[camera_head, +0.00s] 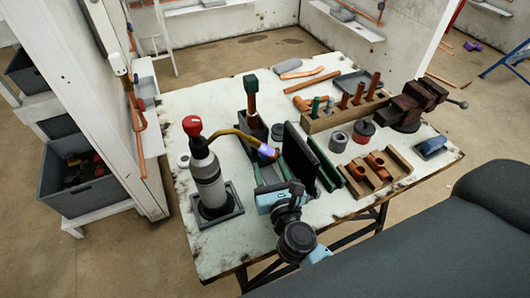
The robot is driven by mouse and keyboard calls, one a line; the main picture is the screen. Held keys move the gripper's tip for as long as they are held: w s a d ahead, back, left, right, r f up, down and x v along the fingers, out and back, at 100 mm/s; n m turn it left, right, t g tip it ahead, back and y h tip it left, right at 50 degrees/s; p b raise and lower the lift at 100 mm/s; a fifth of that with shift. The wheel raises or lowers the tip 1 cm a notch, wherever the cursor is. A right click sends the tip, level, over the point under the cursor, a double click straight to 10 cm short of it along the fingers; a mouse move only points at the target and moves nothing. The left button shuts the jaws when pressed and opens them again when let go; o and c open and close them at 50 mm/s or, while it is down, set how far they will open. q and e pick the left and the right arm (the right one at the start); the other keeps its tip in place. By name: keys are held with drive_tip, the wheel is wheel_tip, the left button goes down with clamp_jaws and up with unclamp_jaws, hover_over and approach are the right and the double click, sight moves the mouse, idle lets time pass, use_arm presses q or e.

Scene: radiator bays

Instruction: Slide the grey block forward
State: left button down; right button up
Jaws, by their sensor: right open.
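A flat grey block (287,65) lies near the far edge of the worn white table (225,103), beside copper pipe pieces. My right gripper (268,190) is low over the near part of the table, at the near side of an upright black panel (298,152). It is open. Its fingertips are small and partly lost among the things around them. It is well apart from the grey block. My left gripper does not show.
A bottle with a red knob (193,125) stands left of my gripper in a grey tray. A torch with a purple-lit tip (267,151) is close by. Wooden racks (377,172), a vise (415,100) and a blue brush (431,147) fill the right side.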

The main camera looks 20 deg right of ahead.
sight(264, 154)
drive_tip(key=shift+w+d, duration=0.15)
drive_tip(key=shift+w, duration=1.2)
drive_tip(key=shift+w+d, duration=0.15)
drive_tip(key=shift+w, duration=1.15)
drive_tip(key=shift+c, duration=0.2)
clamp_jaws()
